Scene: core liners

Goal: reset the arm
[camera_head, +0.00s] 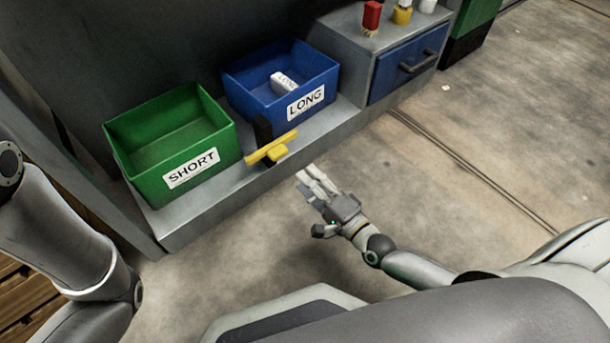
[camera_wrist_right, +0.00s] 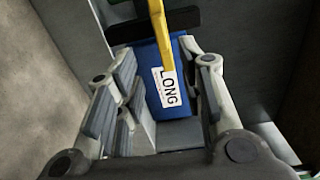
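My right gripper (camera_head: 316,186) is over the floor in front of the grey ledge, apart from the bins. In the right wrist view its fingers (camera_wrist_right: 166,80) are spread with nothing between them. My left arm shows at the left edge of the head view, but its gripper is out of view. A green bin (camera_head: 201,169) labelled SHORT and a blue bin (camera_head: 260,103) labelled LONG stand on the ledge. A white piece with dark lettering (camera_head: 283,82) lies in the blue bin. The blue bin (camera_wrist_right: 183,52) also shows beyond my right fingers.
A yellow bar on a black upright (camera_head: 272,149) stands at the ledge's front edge, near my right gripper. A grey cabinet with a blue drawer (camera_head: 408,66) is at the back right, with red, yellow and white items on top. The floor (camera_head: 480,165) at right is mostly clear.

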